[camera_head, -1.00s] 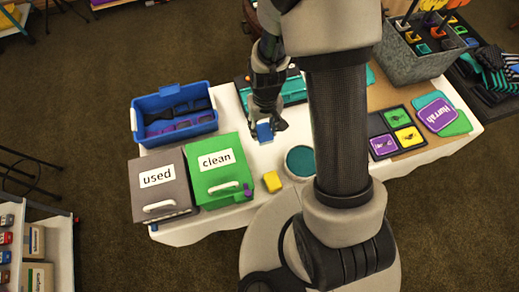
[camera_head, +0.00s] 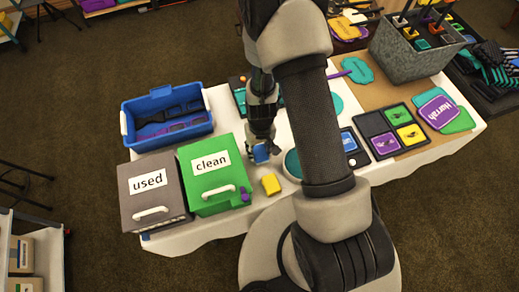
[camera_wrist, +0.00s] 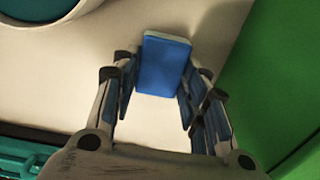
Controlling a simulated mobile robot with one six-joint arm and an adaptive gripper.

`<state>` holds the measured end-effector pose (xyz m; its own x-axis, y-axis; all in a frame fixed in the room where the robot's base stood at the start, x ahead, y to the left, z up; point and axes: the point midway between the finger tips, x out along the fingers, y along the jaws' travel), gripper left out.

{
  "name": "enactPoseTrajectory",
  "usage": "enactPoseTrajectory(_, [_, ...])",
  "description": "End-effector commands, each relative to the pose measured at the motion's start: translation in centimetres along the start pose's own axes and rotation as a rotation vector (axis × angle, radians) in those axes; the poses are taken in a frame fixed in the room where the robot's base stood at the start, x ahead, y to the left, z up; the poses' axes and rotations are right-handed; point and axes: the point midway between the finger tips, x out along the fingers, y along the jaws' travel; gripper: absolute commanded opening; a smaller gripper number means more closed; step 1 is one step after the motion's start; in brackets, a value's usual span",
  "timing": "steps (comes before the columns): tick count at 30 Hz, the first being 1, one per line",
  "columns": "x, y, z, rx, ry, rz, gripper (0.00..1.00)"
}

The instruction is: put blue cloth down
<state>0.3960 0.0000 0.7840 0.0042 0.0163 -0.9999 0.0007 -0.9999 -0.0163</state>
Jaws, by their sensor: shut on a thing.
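The blue cloth (camera_head: 261,153) is a small folded blue block with a pale edge. In the wrist view the cloth (camera_wrist: 163,65) sits between the fingertips of my gripper (camera_wrist: 160,88), which is shut on it. In the head view my gripper (camera_head: 262,140) points down over the white table (camera_head: 228,124), right of the green box marked "clean" (camera_head: 216,198). I cannot tell whether the cloth touches the table.
A yellow block (camera_head: 271,184) lies just in front of the cloth. A round teal-topped dish (camera_head: 292,164) is close on the right. A grey box marked "used" (camera_head: 150,210) and a blue crate (camera_head: 128,122) stand to the left. Bare white tabletop surrounds the cloth.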

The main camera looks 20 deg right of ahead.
Motion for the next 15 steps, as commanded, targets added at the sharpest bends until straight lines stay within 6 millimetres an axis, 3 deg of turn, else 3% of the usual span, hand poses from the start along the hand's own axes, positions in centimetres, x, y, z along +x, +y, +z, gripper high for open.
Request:
enactPoseTrajectory(7, [0.33, 0.00, 0.01, 0.000, 0.000, 0.000, 0.04])
enactPoseTrajectory(8, [0.34, 0.00, 0.02, 0.000, 0.000, 0.000, 0.41])
enactPoseTrajectory(15, [0.21, 0.00, 0.02, 0.001, 0.000, 0.000, 0.57])
